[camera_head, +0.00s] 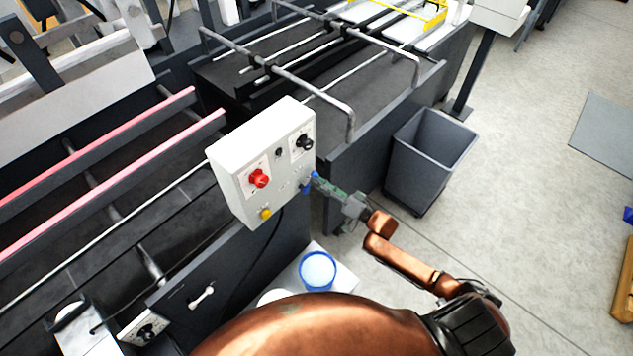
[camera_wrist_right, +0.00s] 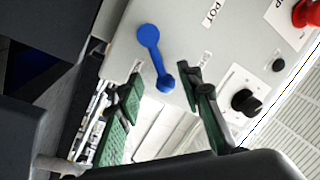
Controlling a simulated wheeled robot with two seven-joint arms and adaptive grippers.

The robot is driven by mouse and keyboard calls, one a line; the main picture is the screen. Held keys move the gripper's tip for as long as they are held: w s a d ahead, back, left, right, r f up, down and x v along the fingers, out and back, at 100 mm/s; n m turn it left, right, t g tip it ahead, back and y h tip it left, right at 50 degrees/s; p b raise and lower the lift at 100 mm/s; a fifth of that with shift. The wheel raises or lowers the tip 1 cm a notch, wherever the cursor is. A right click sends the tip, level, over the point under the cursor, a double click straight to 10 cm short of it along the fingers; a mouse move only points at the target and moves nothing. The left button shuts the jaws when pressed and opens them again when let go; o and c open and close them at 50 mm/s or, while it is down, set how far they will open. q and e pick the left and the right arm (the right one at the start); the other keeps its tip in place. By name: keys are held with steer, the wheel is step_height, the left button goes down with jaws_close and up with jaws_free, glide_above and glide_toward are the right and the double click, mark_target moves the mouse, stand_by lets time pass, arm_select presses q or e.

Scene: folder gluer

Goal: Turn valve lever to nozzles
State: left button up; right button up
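The blue valve lever (camera_wrist_right: 152,52) is on the grey-white panel of the control box in the right wrist view. It runs from a round hub at upper left to a rounded end at lower right. In the head view the lever (camera_head: 313,175) is a small blue shape at the right edge of the control box (camera_head: 233,183). My right gripper (camera_wrist_right: 160,80) is open, with its green-padded fingers on either side of the lever's lower end. I cannot tell whether a finger touches it. In the head view the right gripper (camera_head: 320,184) is beside the box. My left gripper is not in view.
The control box carries a red knob (camera_head: 259,178), a black knob (camera_head: 304,142) and a yellow button (camera_head: 265,213). A grey bin (camera_head: 428,158) stands to the right. A blue-rimmed bucket (camera_head: 318,269) stands below the box. Grey tube rails (camera_head: 310,88) run behind the box. Floor at right is mostly open.

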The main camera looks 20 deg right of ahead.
steer(key=v, duration=1)
steer(key=shift+s, duration=0.25)
steer(key=shift+c, duration=0.7)
